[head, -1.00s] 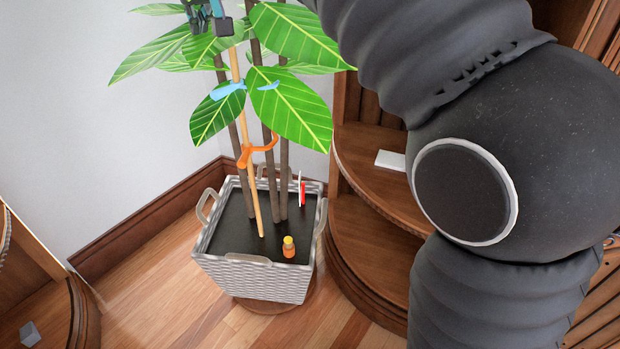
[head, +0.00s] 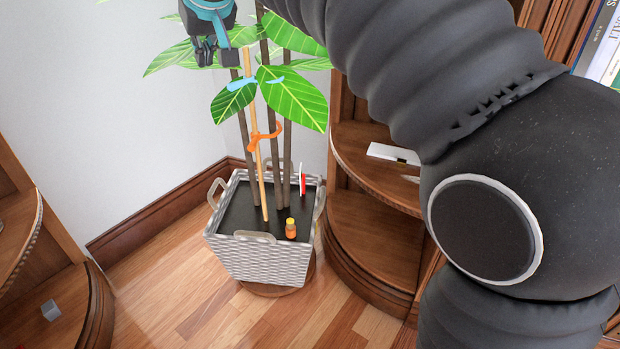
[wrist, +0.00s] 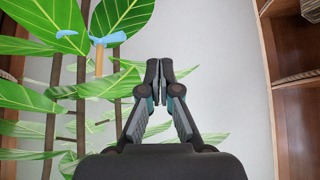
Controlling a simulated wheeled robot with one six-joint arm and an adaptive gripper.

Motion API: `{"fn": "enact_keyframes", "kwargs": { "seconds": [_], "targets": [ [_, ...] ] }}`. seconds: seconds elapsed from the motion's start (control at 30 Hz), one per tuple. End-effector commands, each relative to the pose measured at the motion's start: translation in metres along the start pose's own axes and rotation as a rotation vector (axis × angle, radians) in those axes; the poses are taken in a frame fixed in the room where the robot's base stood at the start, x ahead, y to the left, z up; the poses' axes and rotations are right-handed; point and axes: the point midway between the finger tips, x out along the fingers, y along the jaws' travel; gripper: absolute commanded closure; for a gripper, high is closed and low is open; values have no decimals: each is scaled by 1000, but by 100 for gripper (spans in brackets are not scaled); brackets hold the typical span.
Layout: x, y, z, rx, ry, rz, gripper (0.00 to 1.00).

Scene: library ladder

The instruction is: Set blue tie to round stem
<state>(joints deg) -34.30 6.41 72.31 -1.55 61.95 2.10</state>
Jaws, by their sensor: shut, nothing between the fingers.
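The blue tie (head: 238,84) shows at the tan stake (head: 262,178), high on the plant, with another blue part to its right. In the wrist view, blue parts of the tie (wrist: 109,39) show at the stake top and against a leaf to the left. Leaves hide part of it, and I cannot tell whether it goes around a stem. Brown round stems (head: 287,155) stand beside the stake. My gripper (head: 216,62) is shut and empty, above and left of the tie in the head view. In the wrist view my gripper (wrist: 159,66) is right of the tie, apart from it.
An orange tie (head: 264,137) sits lower on the stake. The grey woven pot (head: 262,262) holds soil, a small orange bottle (head: 291,229) and a red-and-white item (head: 302,181). Curved wooden shelves (head: 375,230) stand at right, another shelf unit (head: 60,290) at left. Leaves (head: 297,100) crowd the stems.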

Motion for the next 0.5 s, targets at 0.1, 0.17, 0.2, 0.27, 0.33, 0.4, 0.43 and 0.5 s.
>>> {"fn": "enact_keyframes", "kwargs": {
  "seconds": [0.1, 0.17, 0.2, 0.27, 0.33, 0.4, 0.43, 0.5],
  "targets": [
    [9, 6, 17, 4, -27, 5, 100],
    [12, 10, 26, 7, -40, 8, 100],
    [14, 12, 32, 9, -47, 11, 100],
    [16, 17, 42, 13, -60, 14, 100],
    [18, 22, 52, 19, -74, 19, 100],
    [20, 26, 64, 24, -87, 23, 100],
    [21, 28, 68, 26, -91, 24, 100],
    [21, 31, 79, 31, -104, 28, 100]
  ]
}}
